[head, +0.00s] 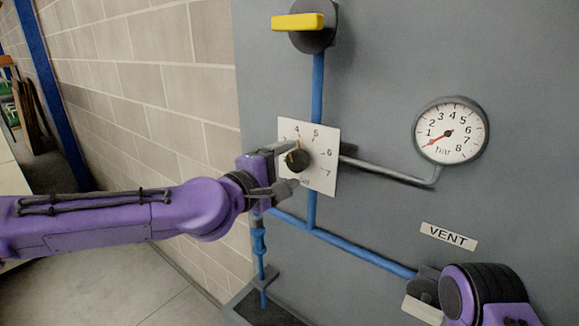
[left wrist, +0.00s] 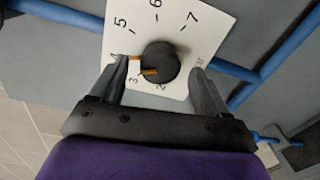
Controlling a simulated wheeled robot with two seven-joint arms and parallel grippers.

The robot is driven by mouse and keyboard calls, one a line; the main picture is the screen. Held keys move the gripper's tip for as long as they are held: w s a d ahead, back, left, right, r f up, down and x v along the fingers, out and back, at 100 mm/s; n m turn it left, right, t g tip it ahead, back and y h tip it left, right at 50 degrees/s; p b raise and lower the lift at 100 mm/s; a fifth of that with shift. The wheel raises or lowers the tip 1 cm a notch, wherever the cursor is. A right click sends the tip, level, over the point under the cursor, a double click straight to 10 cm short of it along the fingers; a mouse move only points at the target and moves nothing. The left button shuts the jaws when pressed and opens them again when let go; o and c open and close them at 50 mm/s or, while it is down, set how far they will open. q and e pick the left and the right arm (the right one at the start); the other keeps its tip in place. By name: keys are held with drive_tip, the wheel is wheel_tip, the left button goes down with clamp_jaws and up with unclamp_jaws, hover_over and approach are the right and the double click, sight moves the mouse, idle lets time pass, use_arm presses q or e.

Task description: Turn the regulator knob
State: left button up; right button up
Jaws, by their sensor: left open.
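The regulator knob (head: 298,160) is a round black knob with an orange-yellow mark, on a white numbered dial plate (head: 326,150). In the left wrist view the knob (left wrist: 162,60) has its orange mark on the side towards the 3. A second orange line lies on the plate (left wrist: 175,20) by the 4. My left gripper (head: 291,167) is open, with one finger on each side of the knob. The wrist view shows a gap between each finger and the knob. A round pressure gauge (head: 465,150) has its red needle at the low end, near 1.
A yellow-handled valve (head: 298,22) is above the dial on a blue pipe (head: 317,90). A VENT label (head: 449,237) is at the lower right, above a dark fitting (head: 424,288). My purple right arm is at the bottom right. A block wall (head: 150,70) stands at the left.

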use_arm(q)
drive_tip(key=b+v, duration=0.1)
drive_tip(key=v, duration=0.8)
drive_tip(key=shift+s, duration=0.2)
drive_tip(key=shift+a, duration=0.1)
drive_tip(key=s+a+f+g+y, duration=0.1)
drive_tip(key=a+f+y, duration=0.2)
drive_tip(key=f, duration=0.9)
drive_tip(key=s+a+f+g+y, duration=0.2)
drive_tip(key=a+f+y, duration=0.2)
drive_tip(key=f, duration=0.9)
drive_tip(key=s+a+f+g+y, duration=0.1)
drive_tip(key=a+f+y, duration=0.2)
drive_tip(key=f, duration=0.9)
drive_tip(key=s+a+f+m+g+y, duration=0.2)
drive_tip(key=s+a+f, duration=0.4)
drive_tip(key=s+f, duration=0.3)
drive_tip(key=s+a+f+m+g+y, duration=0.1)
drive_tip(key=s+a+f+m+g, duration=0.2)
drive_tip(key=s+f, duration=0.7)
drive_tip(key=s+a+g+b, duration=0.1)
drive_tip(key=s+a+g, duration=0.1)
drive_tip(key=s, duration=0.4)
drive_tip(key=shift+s+a+m+y, duration=0.2)
drive_tip(key=shift+a+m+y, duration=0.2)
drive_tip(key=shift+a, duration=0.5)
